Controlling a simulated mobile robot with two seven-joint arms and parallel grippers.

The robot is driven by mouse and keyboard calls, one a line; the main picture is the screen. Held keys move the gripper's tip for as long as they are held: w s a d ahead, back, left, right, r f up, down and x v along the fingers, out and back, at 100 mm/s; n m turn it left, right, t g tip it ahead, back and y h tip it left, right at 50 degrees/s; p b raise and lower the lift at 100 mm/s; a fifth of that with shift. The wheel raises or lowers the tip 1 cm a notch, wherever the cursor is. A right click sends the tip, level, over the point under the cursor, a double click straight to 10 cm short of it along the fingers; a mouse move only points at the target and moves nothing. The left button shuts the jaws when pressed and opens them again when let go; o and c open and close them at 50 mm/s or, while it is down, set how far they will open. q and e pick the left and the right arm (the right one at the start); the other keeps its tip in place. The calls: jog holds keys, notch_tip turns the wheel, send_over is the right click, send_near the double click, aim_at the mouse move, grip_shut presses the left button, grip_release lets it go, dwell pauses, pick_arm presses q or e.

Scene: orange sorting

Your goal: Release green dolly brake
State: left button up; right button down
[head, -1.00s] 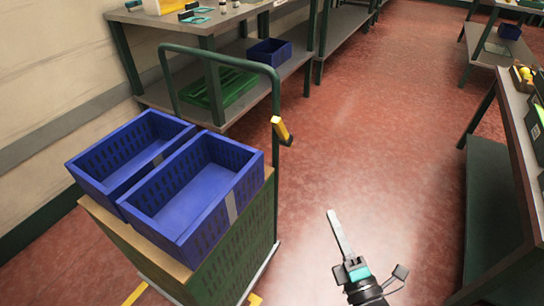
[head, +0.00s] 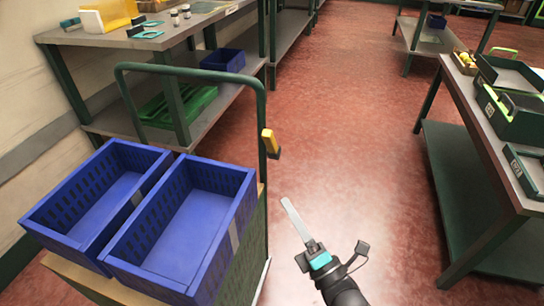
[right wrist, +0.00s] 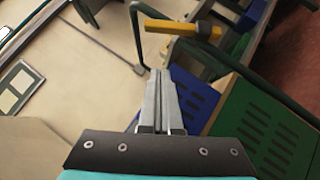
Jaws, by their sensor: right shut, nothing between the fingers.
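The green dolly's tube handle (head: 262,105) stands at the left of the head view. The brake lever (head: 269,142), yellow with a dark end, sits on the handle's right post. My right gripper (head: 286,202) is shut and empty, below and slightly right of the lever in the head view, apart from it. In the right wrist view the yellow lever (right wrist: 180,28) lies beyond the shut fingertips (right wrist: 157,72), a little to the right, with a gap. The green handle also shows there (right wrist: 138,45). My left gripper is out of view.
Two blue crates (head: 237,195) (head: 55,225) rest on the dolly's load. A shelf table (head: 100,36) stands behind it, with another blue crate (head: 225,59) and a green crate (head: 160,110) underneath. A workbench (head: 470,115) stands right. The red floor between is clear.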

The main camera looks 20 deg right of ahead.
aim_at(272, 146)
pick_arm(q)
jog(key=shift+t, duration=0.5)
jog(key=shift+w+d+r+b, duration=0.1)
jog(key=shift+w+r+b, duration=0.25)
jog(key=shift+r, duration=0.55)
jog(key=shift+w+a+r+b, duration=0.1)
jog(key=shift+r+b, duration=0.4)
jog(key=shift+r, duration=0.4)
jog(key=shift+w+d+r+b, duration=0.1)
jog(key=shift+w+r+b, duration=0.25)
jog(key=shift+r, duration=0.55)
pick_arm(e)
jog(key=w+r, duration=0.5)
jog(key=w, duration=0.6)
jog(key=shift+a+r, duration=0.15)
jog(key=shift+a, duration=0.05)
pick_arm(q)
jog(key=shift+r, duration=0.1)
pick_arm(e)
jog(key=shift+w, duration=0.1)
